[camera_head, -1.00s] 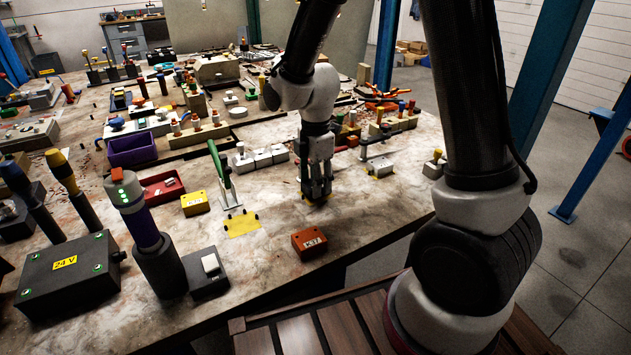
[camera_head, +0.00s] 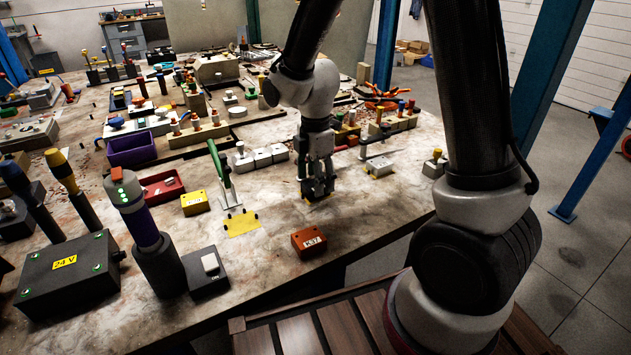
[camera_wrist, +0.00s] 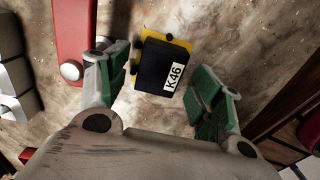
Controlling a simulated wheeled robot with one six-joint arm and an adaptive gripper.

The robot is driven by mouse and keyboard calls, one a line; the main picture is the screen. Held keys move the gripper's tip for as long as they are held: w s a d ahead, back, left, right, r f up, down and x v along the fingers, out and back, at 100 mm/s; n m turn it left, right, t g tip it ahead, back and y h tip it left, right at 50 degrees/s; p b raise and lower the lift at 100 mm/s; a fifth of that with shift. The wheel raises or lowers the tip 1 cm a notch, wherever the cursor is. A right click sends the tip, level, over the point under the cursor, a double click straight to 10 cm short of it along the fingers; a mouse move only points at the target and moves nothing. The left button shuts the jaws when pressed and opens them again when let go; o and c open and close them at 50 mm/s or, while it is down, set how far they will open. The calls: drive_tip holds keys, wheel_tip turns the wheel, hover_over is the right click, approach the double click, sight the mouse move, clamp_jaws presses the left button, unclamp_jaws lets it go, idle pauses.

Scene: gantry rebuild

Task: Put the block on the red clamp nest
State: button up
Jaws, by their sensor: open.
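A dark block (camera_wrist: 163,68) labelled K46 sits on a yellow plate (camera_wrist: 181,44) with small black pegs in the wrist view. A red bar (camera_wrist: 72,35) with a round metal end stands beside the plate; these look like the red clamp nest. The block looks seated within the plate's pegs, slightly turned in the picture. My gripper (camera_wrist: 158,92) is open, with one green-padded finger on each side of the block and gaps visible. In the head view my gripper (camera_head: 317,188) is low over the table, hiding most of the block and nest.
An orange block (camera_head: 309,242) labelled K37 lies in front of my gripper. A green-handled clamp (camera_head: 220,165) with a yellow plate (camera_head: 241,223) stands to the left. The table's front edge is close.

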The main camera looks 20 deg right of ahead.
wheel_tip(320, 180, up, 10)
drive_tip(key=s+d+r+m+t, duration=0.2)
drive_tip(key=s+d+r+m, duration=0.3)
drive_tip(key=s+d+m, duration=0.2)
drive_tip(key=s+d+r+m+t, duration=0.2)
drive_tip(key=s+d+r+m, duration=0.4)
drive_tip(key=s+m, duration=0.6)
drive_tip(key=shift+d+m, duration=0.6)
drive_tip(key=shift+d, duration=0.35)
